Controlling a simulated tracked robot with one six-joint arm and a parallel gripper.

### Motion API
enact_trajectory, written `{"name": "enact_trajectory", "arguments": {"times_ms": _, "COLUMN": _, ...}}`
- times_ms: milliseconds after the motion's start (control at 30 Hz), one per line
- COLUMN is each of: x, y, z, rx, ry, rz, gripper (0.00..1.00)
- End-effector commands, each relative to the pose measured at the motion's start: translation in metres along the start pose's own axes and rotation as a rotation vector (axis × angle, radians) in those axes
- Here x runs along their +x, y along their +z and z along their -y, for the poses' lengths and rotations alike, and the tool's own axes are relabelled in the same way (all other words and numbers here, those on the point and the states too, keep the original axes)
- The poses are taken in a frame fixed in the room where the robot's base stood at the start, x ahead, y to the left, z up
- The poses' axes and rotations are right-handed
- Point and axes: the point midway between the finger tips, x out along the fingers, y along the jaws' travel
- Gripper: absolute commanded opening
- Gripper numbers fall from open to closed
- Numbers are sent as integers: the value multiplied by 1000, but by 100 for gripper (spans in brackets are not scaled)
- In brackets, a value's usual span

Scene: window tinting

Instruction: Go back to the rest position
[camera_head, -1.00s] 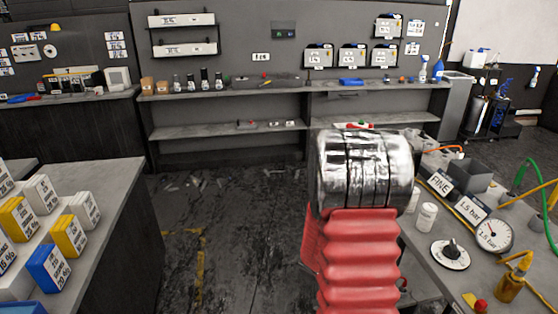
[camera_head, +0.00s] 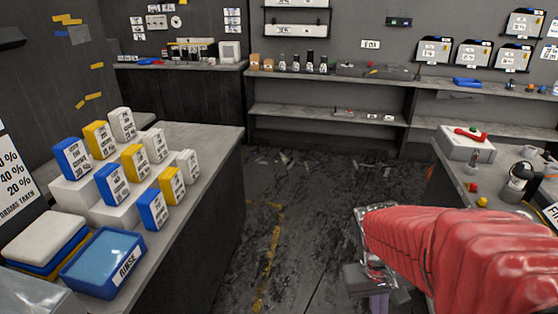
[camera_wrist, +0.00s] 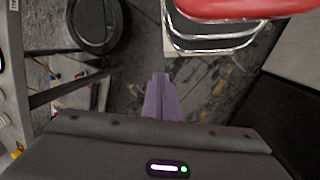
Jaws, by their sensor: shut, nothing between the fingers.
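My gripper (camera_wrist: 160,78) shows in the wrist view as two purple fingers pressed together, with nothing between them. It hangs over the dark, stained floor (camera_wrist: 195,90). In the head view my gripper (camera_head: 378,303) is only partly seen at the bottom edge, below the end of my red-sleeved arm. It is in the aisle between the left bench and the right bench, apart from both. Its fingertips are cut off there.
The left bench (camera_head: 215,145) bears several blue, yellow and white boxes and a blue rinse tray (camera_head: 105,262). The right bench holds a white box with a red handle (camera_head: 467,142). In the wrist view, a red chrome-framed seat (camera_wrist: 225,8) and a round black object (camera_wrist: 95,25) are near.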

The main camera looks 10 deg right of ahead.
Motion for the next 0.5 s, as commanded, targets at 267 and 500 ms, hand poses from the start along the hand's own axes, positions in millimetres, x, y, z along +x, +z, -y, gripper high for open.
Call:
{"name": "enact_trajectory", "arguments": {"times_ms": 267, "x": -50, "y": -7, "z": 42, "rx": -43, "ry": -97, "rz": -204, "gripper": 0}}
{"name": "enact_trajectory", "arguments": {"times_ms": 500, "x": -92, "y": -4, "z": 73, "rx": -66, "ry": -173, "rz": -362, "gripper": 0}}
